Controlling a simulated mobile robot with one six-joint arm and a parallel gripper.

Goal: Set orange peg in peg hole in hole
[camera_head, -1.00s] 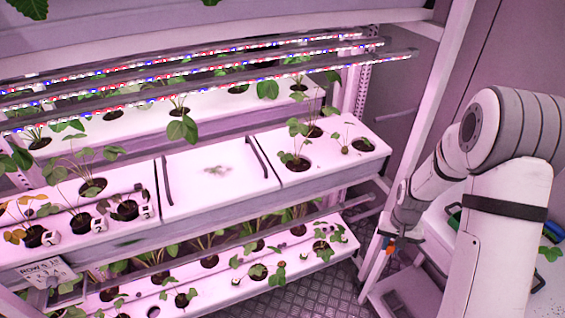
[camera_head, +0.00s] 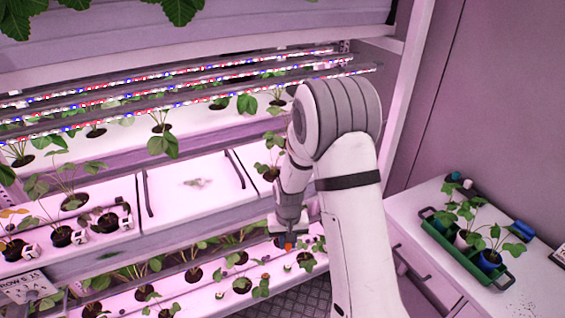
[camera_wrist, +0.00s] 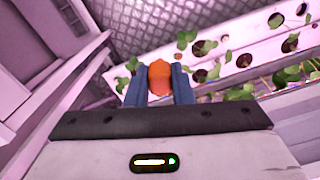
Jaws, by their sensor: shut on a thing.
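My gripper (camera_wrist: 160,88) is shut on the orange peg (camera_wrist: 160,76), which sits between its two blue fingers in the wrist view. In the head view my gripper (camera_head: 287,238) hangs pointing down in front of the rack, and the tip of the orange peg (camera_head: 288,246) shows below it. Plant holes show in the white lower tray (camera_head: 215,305) of the rack, most with seedlings in them. I cannot tell which hole is the peg hole.
The rack has a middle shelf with a flat white panel (camera_head: 195,185) and planted holes, under rows of LED lights (camera_head: 200,90). At the right, a white cabinet holds a green tray (camera_head: 460,258) with potted plants. Metal floor (camera_head: 302,300) shows below.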

